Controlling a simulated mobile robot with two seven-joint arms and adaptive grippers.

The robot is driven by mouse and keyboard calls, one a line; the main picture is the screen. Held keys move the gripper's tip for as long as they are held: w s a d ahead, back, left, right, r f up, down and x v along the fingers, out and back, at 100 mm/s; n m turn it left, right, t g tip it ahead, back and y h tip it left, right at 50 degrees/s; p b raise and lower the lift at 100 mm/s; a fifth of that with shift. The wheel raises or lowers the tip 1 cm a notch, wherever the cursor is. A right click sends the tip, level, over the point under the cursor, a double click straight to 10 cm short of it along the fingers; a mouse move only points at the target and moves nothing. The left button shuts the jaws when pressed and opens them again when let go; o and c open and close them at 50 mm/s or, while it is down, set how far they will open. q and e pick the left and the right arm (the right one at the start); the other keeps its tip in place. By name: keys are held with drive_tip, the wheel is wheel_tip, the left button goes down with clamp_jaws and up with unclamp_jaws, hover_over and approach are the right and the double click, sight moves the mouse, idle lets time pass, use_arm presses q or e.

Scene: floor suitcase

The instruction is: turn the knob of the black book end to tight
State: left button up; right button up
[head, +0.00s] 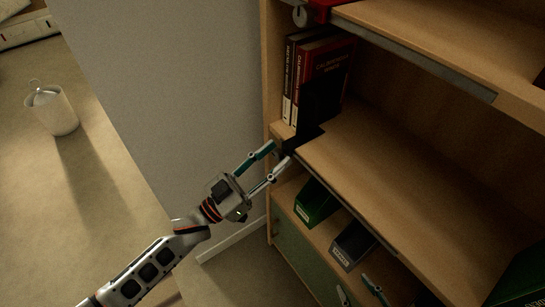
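The black book end (318,104) stands upright on the middle shelf, against the books at its left end. A small dark part (290,146) of it shows at the shelf's front edge; I cannot make out the knob or its setting. My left gripper (280,154) is at this edge, with its fingers apart and their tips close to the dark part. I cannot tell whether they touch it. My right gripper (359,290) shows only as fingertips at the bottom edge, apart, in front of the lower shelf.
Dark and red books (325,70) stand behind the book end. The middle shelf (400,170) is bare to the right. A green box (316,203) and a grey box (353,245) sit on the lower shelf. A white bin (54,112) stands on the floor at left.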

use_arm(q)
clamp_jaws()
